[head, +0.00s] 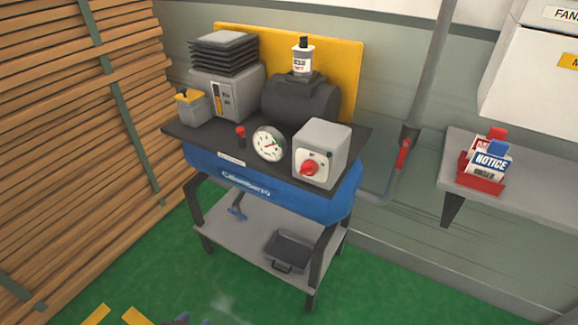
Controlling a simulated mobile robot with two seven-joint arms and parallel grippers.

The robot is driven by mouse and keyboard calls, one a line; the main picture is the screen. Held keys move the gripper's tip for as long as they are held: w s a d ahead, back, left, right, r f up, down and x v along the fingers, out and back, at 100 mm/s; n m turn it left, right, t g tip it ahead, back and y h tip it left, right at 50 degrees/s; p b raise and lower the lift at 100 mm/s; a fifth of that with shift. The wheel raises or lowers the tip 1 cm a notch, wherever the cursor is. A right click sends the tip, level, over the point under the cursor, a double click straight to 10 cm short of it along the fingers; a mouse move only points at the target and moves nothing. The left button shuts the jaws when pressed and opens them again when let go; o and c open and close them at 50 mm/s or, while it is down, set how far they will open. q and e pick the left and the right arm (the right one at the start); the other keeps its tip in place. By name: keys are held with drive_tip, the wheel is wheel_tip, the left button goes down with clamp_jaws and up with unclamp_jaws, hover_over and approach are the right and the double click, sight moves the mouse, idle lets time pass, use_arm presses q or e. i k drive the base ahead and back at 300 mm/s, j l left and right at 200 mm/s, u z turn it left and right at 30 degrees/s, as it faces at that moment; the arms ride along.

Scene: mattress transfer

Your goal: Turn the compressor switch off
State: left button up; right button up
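The compressor (290,205) stands in the middle of the head view, with a blue tank on a dark frame. A grey switch box (333,147) sits at the right front of its dark top plate. The switch, a red rotary knob (309,168), is on a white plate on the front of this box. Its exact pointer setting is too small to read. A round white gauge (269,144) is left of the box. Neither gripper can be made out in the head view.
A stack of wooden planks (70,130) stands close at left. A pipe with a red valve handle (403,154) runs up the wall on the right. A grey shelf (535,200) holds red-and-blue notice tags (490,160). Green floor in front is mostly open.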

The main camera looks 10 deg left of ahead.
sight(309, 168)
drive_tip(key=i+j, duration=0.1)
drive_tip(key=j, duration=0.35)
drive_tip(key=i+j, duration=0.1)
drive_tip(key=j, duration=0.35)
drive_tip(key=i+j, duration=0.1)
drive_tip(key=j, duration=0.35)
